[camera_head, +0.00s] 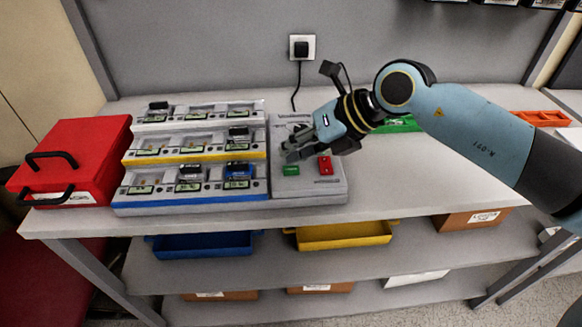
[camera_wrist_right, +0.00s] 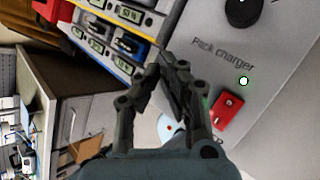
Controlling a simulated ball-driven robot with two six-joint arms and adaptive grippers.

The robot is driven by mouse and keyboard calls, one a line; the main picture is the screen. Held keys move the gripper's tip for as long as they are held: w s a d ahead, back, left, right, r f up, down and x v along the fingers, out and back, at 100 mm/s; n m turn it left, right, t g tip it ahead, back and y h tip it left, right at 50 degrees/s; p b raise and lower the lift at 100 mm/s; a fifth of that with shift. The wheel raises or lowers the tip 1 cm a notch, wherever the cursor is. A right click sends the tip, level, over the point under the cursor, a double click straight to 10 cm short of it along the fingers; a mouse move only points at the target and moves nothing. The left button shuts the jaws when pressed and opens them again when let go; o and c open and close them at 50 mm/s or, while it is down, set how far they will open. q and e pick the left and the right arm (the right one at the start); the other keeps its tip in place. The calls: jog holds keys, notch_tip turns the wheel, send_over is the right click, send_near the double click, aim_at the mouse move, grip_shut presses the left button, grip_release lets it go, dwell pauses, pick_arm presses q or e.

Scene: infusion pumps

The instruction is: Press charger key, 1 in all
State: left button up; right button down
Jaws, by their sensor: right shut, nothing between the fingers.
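The pack charger (camera_head: 336,190) is a grey box on the table, right of the pump rack. Its sloped face bears a green key (camera_head: 291,170) and a red key (camera_head: 325,165). My right gripper (camera_head: 288,153) is shut and empty, just above the green key in the head view; I cannot tell whether it touches. In the right wrist view the shut fingertips (camera_wrist_right: 168,62) lie over the charger's edge, beside the words "Pack charger". The red key (camera_wrist_right: 228,110) shows right of the fingers. The green key is mostly hidden there behind a finger. My left gripper is out of view.
The pump rack (camera_head: 190,199) with several bays stands left of the charger, a red case (camera_head: 80,150) further left. A black knob (camera_wrist_right: 241,12) is on the charger. A green tray (camera_head: 401,124) lies behind my right arm. The table's right front is clear.

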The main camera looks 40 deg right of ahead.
aim_at(293, 167)
jog(key=shift+f, duration=0.15)
jog(key=shift+f, duration=0.3)
jog(key=shift+f+b, duration=0.35)
jog(key=shift+f, duration=0.05)
dwell(0.8)
jog(key=shift+r, duration=0.15)
jog(key=shift+r+p, duration=0.75)
jog(key=shift+p, duration=0.2)
notch_tip(293, 167, up, 5)
jog(key=p, duration=0.5)
